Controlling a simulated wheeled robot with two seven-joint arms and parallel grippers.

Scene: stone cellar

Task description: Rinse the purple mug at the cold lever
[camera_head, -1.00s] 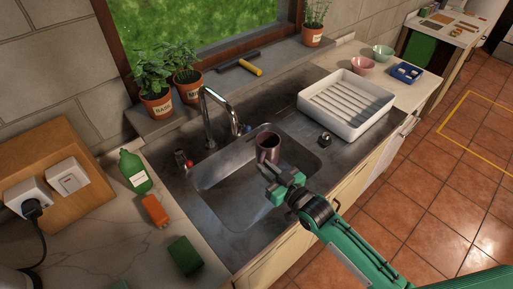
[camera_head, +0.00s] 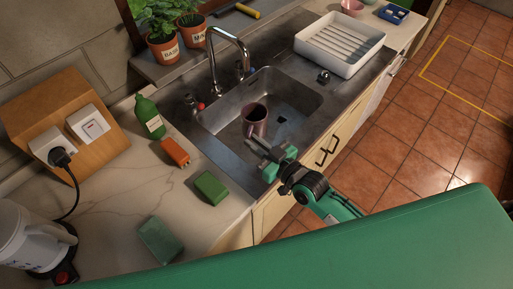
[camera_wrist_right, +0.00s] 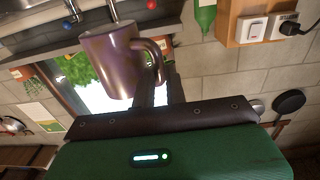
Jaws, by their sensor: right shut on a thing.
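My right gripper (camera_head: 262,147) is shut on the mug's handle side. In the wrist view the mug (camera_wrist_right: 108,62) fills the upper left, with its handle between the fingers (camera_wrist_right: 162,88). The cold lever (camera_head: 247,71), with a blue mark, is at the right of the tap. The red-marked lever (camera_head: 200,106) is at its left. No water shows from the spout. My left gripper is out of view.
A white drying rack (camera_head: 340,45) stands right of the sink. A kettle (camera_head: 28,238) stands at the lower left.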

